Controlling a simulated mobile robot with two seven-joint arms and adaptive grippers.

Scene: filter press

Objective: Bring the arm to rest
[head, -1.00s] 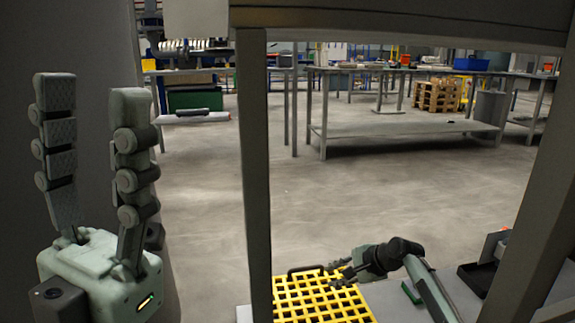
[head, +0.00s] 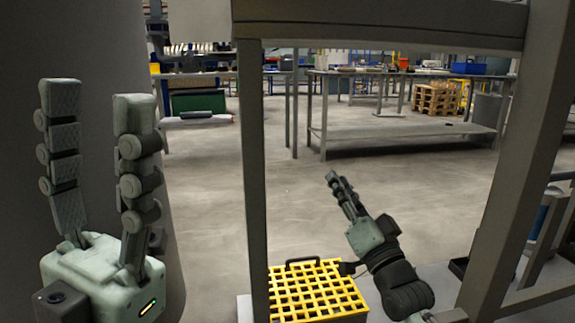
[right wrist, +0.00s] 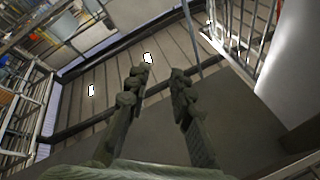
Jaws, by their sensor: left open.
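My left gripper (head: 97,92) stands upright at the left of the head view, its two grey-green fingers apart with nothing between them. My right gripper (head: 333,178) is raised near the middle of the lower head view, pointing up and to the left. Its fingers also show in the right wrist view (right wrist: 161,74), with an empty gap between them. A yellow grid (head: 315,295) with a dark handle (head: 302,262) lies below and left of the right gripper. The right gripper is apart from it.
A grey frame has a post (head: 255,180) left of my right gripper, a slanted post (head: 500,170) to its right and a beam (head: 380,28) above. A workbench (head: 400,130) and stacked pallets (head: 436,98) stand far back. Open floor (head: 300,190) lies between.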

